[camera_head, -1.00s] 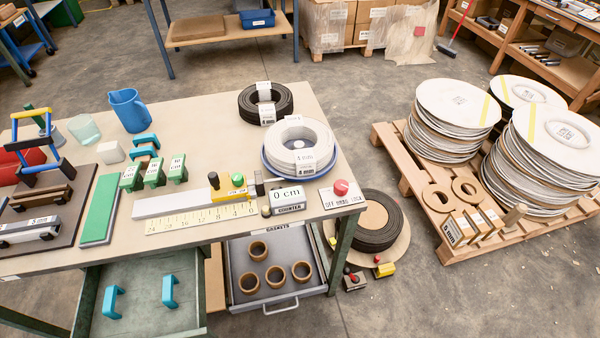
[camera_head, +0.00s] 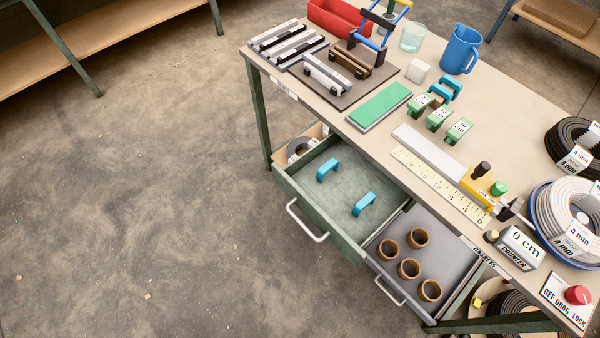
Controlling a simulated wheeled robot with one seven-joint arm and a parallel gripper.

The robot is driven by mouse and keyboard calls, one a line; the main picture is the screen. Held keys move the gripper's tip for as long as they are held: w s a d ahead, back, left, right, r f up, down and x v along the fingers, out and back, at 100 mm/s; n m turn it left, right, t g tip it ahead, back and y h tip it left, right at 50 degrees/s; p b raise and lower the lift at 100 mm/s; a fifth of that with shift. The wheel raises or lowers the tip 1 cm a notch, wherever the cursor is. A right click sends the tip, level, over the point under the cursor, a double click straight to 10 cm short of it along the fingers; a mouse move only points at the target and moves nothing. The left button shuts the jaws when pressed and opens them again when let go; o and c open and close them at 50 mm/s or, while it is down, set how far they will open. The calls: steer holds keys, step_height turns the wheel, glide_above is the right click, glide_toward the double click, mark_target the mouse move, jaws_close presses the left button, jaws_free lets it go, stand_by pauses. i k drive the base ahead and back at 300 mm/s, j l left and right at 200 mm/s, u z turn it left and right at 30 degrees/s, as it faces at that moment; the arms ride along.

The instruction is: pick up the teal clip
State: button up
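Two teal clips, shaped like small arched handles, lie apart in the open green drawer (camera_head: 300,180) under the bench. One teal clip (camera_head: 328,170) is toward the drawer's left and the other teal clip (camera_head: 364,204) is nearer its right front. Two more teal pieces of similar shape stand on the bench top, a farther one (camera_head: 453,83) and a nearer one (camera_head: 441,92), close to a brownish block. My gripper is not in view.
A grey drawer with several brown rings (camera_head: 409,268) is open to the right. The bench top (camera_head: 500,130) holds a green block (camera_head: 380,105), several green tagged blocks, a ruler (camera_head: 440,184), a blue jug (camera_head: 460,50) and wire coils. The floor (camera_head: 150,200) at left is clear.

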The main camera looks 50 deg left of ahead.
mark_target(370, 197)
steer(key=u, duration=1.1)
